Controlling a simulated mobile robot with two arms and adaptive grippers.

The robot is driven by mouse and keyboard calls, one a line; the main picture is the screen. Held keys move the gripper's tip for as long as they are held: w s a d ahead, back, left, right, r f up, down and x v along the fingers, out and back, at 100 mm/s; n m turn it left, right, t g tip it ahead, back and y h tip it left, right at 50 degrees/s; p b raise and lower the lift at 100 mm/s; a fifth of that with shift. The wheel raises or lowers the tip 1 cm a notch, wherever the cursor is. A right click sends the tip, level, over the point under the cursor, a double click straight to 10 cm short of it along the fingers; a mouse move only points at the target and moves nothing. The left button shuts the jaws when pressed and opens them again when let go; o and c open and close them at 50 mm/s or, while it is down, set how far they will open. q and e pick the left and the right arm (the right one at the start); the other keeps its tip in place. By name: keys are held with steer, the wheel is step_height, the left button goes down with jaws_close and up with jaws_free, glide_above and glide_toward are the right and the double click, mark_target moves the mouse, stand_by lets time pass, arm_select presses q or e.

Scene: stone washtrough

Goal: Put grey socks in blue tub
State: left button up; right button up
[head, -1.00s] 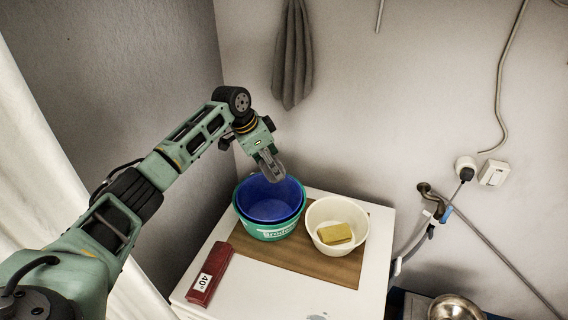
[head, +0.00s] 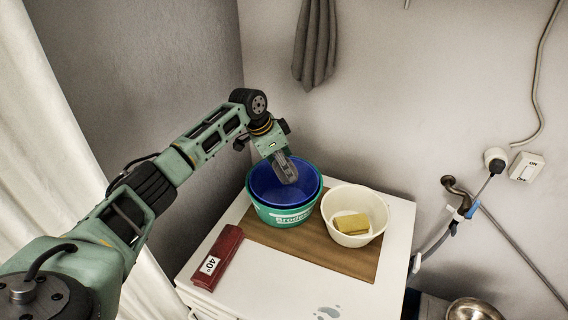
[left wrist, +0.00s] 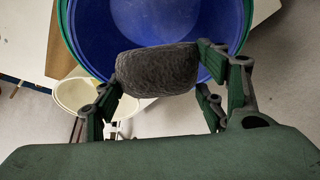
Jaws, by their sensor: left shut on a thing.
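The grey socks (left wrist: 157,70) are a dark grey rolled bundle, held between the fingers of my left gripper (left wrist: 160,82) in the left wrist view. In the head view my left gripper (head: 286,172) points down over the blue tub (head: 262,186), its fingertips at about the tub's opening. The blue tub sits inside a green tub; it also shows behind the socks in the left wrist view (left wrist: 150,25). I cannot tell how far the socks are below the rim. My right gripper is in neither view.
The green tub (head: 285,218) and a cream bowl (head: 375,207) with a yellow sponge (head: 351,224) stand on a brown board (head: 320,252) on a white cabinet. A red box (head: 217,258) marked 40° lies at left. A grey cloth (head: 316,45) hangs on the wall.

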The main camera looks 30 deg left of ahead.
mark_target(289, 162)
arm_select(q)
steer(key=shift+f+b, duration=0.9)
steer(key=shift+f, duration=0.55)
steer(key=o, duration=1.2)
steer(key=shift+o, duration=0.2)
steer(key=shift+r, duration=0.1)
step_height(289, 162, up, 7)
steer(key=p, duration=0.7)
